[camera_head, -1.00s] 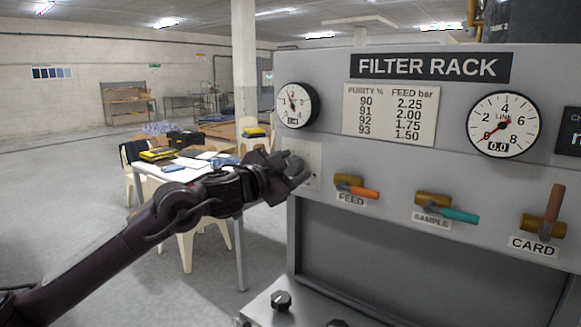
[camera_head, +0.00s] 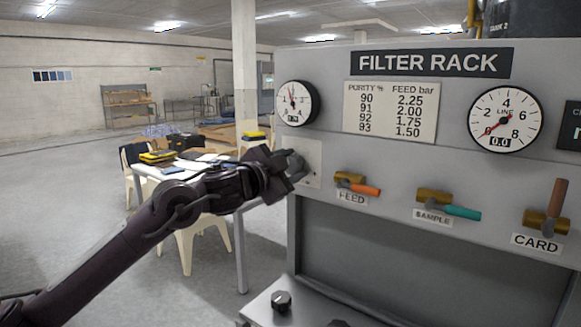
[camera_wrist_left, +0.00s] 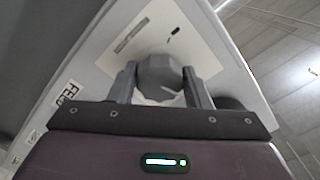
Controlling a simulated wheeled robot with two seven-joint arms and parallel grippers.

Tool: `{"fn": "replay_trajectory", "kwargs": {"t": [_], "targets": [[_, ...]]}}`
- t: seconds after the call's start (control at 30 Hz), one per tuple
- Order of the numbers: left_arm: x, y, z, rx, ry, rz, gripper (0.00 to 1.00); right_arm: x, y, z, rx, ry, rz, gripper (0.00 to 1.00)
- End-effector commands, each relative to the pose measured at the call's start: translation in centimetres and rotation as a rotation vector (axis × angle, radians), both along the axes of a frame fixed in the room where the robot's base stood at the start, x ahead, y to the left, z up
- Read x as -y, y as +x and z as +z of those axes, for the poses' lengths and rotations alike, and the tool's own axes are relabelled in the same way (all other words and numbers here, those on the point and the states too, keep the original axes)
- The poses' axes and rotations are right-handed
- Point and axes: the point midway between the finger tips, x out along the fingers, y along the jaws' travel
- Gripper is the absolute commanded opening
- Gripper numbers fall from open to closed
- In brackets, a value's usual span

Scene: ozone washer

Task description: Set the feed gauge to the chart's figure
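The feed gauge (camera_head: 296,103) is the small round white dial at the rack's left. Its needle points nearly straight up, and its digits are too small to read surely. The chart (camera_head: 391,112) pairs purity 90, 91, 92, 93 with feed 2.25, 2.00, 1.75, 1.50 bar. My left gripper (camera_head: 292,168) is at the pale plate (camera_head: 312,160) below the gauge. In the left wrist view its fingers (camera_wrist_left: 160,88) close on both sides of a grey faceted knob (camera_wrist_left: 160,72). The arm and fingers hide part of the knob. My right gripper does not show.
The FEED valve (camera_head: 356,184), SAMPLE valve (camera_head: 447,203) and CARD valve (camera_head: 546,212) are to the right. The line gauge (camera_head: 505,120) reads 0.0. A black knob (camera_head: 281,301) sits on a lower ledge. A cluttered table (camera_head: 185,170) stands behind my left arm.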

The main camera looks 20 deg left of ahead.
Motion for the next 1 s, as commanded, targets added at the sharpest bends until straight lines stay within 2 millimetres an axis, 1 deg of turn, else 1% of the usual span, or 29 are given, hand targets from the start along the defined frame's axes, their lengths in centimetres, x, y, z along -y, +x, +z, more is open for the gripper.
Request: {"fn": "replay_trajectory", "kwargs": {"t": [0.03, 0.1, 0.13, 0.37, 0.47, 0.57, 0.8, 0.9, 1.0], "targets": [[0.0, 0.0, 0.0, 0.0, 0.0, 0.0, 0.51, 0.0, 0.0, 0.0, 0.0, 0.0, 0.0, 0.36], [0.0, 0.0, 0.0, 0.0, 0.0, 0.0, 0.6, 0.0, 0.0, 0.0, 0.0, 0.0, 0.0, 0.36], [0.0, 0.0, 0.0, 0.0, 0.0, 0.0, 0.61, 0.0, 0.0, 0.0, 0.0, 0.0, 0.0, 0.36], [0.0, 0.0, 0.0, 0.0, -0.001, 0.0, 0.61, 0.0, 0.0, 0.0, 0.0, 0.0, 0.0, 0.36], [-0.2, -0.5, -0.2, 0.0, -0.001, 0.0, 0.61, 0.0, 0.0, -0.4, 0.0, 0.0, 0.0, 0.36], [-0.7, -1.7, -0.4, 0.0, 0.001, 0.0, 0.61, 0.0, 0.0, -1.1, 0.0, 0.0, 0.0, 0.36], [-2.1, -5.6, -0.4, 0.001, 0.002, 0.001, 0.61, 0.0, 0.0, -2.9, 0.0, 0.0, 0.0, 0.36], [-2.5, -6.6, -0.3, 0.0, 0.001, 0.001, 0.61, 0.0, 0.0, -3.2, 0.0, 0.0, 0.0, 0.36], [-2.6, -7.2, -0.1, 0.0, -0.001, 0.0, 0.61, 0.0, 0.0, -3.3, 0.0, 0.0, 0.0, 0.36]]}}
